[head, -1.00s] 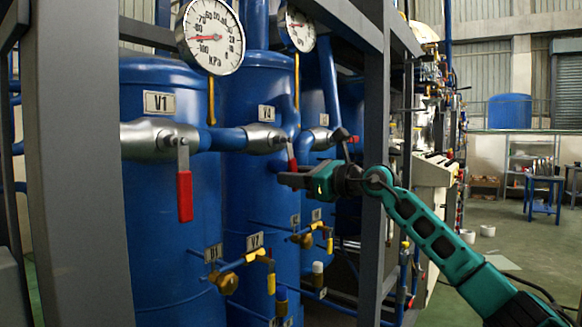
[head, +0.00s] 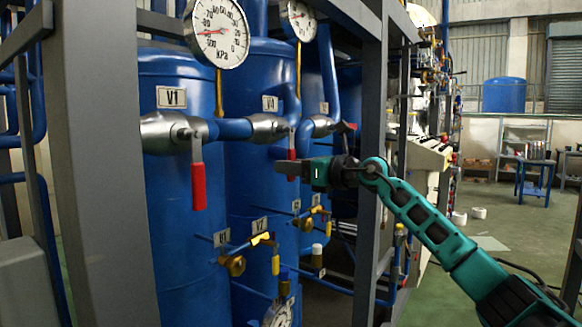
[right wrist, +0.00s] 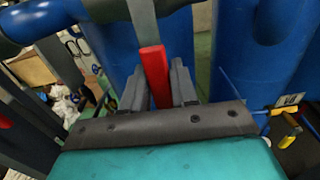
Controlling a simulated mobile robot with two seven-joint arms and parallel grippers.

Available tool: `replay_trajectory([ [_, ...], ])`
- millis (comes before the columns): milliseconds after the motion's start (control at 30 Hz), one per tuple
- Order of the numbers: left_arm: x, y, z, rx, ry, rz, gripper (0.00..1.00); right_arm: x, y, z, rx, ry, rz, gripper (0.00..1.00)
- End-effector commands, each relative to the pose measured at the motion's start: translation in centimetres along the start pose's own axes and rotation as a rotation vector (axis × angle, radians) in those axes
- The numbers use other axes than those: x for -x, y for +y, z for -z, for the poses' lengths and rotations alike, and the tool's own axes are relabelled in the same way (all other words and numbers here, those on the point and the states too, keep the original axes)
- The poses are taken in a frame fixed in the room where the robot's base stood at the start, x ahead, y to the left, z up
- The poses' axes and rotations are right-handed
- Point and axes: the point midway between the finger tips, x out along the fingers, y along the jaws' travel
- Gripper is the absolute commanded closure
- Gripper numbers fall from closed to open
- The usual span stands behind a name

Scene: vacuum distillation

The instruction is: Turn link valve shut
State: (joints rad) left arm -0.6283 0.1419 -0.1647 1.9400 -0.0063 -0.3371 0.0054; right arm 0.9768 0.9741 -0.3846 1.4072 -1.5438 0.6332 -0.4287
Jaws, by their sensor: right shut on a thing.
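A valve (head: 268,124) on the blue pipe near the V4 tank has a red lever handle (head: 291,148) hanging down. My right gripper (head: 287,168) reaches in from the right to this handle. In the right wrist view the red handle (right wrist: 153,66) stands between the two grey fingers (right wrist: 158,92), which are shut on it. The handle's lower end is partly hidden by the gripper. A similar valve (head: 172,131) near the V1 tank has a red handle (head: 198,186) hanging straight down, apart from the gripper. My left gripper is not in view.
Grey frame posts (head: 371,150) stand close to my right arm. Blue tanks (head: 180,250) stand behind the valves. A round pressure gauge (head: 216,33) is above. Smaller yellow-handled valves (head: 262,239) sit lower down. Open floor (head: 520,235) lies to the right.

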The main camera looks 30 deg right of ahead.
Motion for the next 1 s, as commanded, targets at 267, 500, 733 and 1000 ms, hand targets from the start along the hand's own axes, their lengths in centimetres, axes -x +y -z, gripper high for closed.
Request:
replay_trajectory([
  [267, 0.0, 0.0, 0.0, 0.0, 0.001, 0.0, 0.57, -0.1, 0.1, 0.1, -0.007, 0.002, -0.004, 0.52],
  [500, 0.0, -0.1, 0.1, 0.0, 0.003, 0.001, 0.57, 0.0, 0.1, 0.1, -0.004, 0.001, -0.002, 0.51],
  [733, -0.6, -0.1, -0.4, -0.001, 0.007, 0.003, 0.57, 2.1, -0.1, 0.4, -0.002, 0.002, 0.0, 0.51],
  [1000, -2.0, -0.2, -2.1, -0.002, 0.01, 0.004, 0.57, 7.6, 0.0, 0.7, -0.001, 0.006, 0.001, 0.51],
])
